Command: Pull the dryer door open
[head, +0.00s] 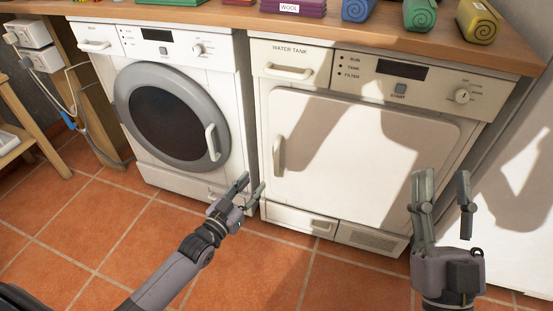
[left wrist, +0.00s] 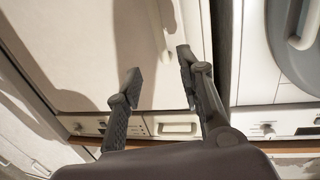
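The dryer (head: 360,130) is the white machine on the right, marked WATER TANK. Its squarish door (head: 360,150) looks shut, with an upright handle (head: 277,155) near its left edge. The door also shows in the left wrist view (left wrist: 85,45), which is upside down. My left gripper (head: 253,187) is open and empty, below and left of the handle and apart from it. Its two spread fingers show in the left wrist view (left wrist: 158,75). My right gripper (head: 444,188) is open and empty, in front of the dryer's right side, fingers up.
A washing machine (head: 170,110) with a round door stands left of the dryer. A wooden counter (head: 250,20) above holds folded and rolled towels (head: 419,14). A white surface (head: 515,190) stands at the right. The tiled floor (head: 260,265) in front is clear.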

